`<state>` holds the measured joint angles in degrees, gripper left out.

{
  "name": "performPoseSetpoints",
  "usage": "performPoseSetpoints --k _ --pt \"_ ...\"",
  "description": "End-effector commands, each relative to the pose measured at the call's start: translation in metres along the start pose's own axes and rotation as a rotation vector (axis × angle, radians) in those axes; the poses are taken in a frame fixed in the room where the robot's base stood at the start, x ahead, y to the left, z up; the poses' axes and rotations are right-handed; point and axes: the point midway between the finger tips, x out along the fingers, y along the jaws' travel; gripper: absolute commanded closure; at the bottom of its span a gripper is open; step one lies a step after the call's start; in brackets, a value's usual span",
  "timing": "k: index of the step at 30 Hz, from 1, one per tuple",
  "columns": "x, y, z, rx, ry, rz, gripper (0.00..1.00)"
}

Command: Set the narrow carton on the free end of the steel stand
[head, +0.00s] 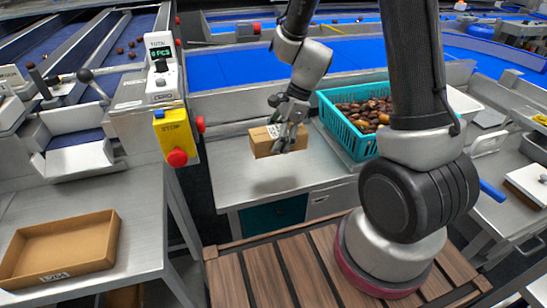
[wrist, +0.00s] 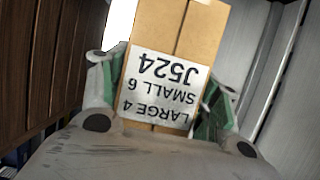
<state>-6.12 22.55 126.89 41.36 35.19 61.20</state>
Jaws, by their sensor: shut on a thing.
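My gripper (head: 288,132) is shut on a narrow brown carton (head: 264,146) and holds it in the air. In the head view the carton is over the left, bare end of the steel stand (head: 318,178), with a shadow on the steel beneath it. In the wrist view the carton (wrist: 205,38) stands between green finger pads. Its white label reads, upside down, "LARGE 4 SMALL 6 J524". The fingers hide part of its sides, and the carton's lower end is hidden behind my gripper in the wrist view.
A teal crate (head: 342,128) of dates fills the stand's right part. To the left are a yellow stop box (head: 174,133) with a red button and a counter post (head: 161,70). An open brown tray (head: 96,250) lies on the left bench. A slatted wooden platform (head: 262,280) is in front.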

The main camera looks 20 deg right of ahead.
Motion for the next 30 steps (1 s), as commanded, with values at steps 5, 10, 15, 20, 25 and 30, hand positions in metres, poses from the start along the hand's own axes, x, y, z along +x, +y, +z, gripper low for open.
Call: performPoseSetpoints --k 5,10,15,20,25,30 --pt "0.03 0.001 -0.013 0.003 0.002 0.004 0.71" --pt "0.048 0.0 -0.02 0.001 0.0 0.004 0.71" --pt "0.071 0.0 -0.03 -0.001 0.001 0.005 0.71" --pt "0.077 0.0 -0.032 -0.003 0.001 0.002 0.71" --pt "0.077 0.0 -0.032 -0.004 0.001 0.002 0.71" --pt "0.079 0.0 -0.033 -0.005 0.001 0.003 0.27"
